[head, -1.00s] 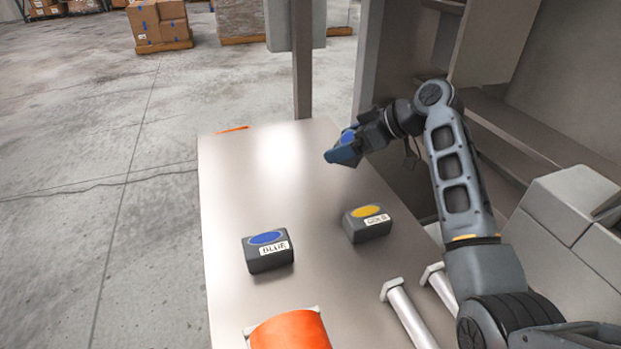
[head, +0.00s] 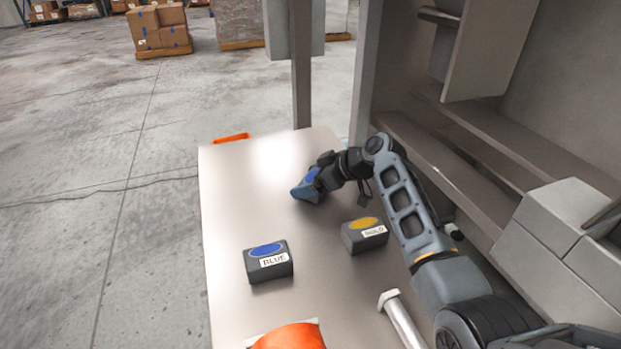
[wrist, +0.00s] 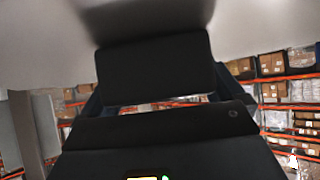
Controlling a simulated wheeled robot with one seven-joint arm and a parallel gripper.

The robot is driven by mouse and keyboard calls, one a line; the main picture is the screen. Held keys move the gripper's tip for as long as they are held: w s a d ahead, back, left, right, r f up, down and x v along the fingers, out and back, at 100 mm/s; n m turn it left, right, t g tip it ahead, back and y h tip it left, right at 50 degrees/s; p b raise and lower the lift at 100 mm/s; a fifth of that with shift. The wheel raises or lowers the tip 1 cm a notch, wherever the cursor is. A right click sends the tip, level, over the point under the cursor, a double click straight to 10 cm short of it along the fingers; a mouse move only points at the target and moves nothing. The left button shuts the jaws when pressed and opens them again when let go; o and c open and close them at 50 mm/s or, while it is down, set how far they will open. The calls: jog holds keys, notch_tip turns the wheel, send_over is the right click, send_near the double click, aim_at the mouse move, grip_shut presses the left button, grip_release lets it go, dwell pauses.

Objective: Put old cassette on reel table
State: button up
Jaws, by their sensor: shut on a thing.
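My gripper (head: 306,192) is above the far part of the grey table (head: 228,215), beyond two dark cassettes. In the wrist view a plain dark block (wrist: 155,72), seemingly a cassette, is between my fingers; its label is hidden. In the head view the held block is mostly hidden by my gripper, and a blue patch shows there. I cannot tell whether the held block touches the table.
An orange reel (head: 290,338) lies at the near edge, with a white-grey rod (head: 402,318) to its right. A grey post (head: 302,70) stands behind the table. Shelving (head: 440,155) and grey boxes (head: 548,235) stand at right. The table's left side is clear.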

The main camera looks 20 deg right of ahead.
jog(key=o, duration=0.7)
jog(key=shift+f, duration=0.1)
jog(key=b+v, duration=0.1)
jog(key=v, duration=1.1)
jog(key=shift+d, duration=0.1)
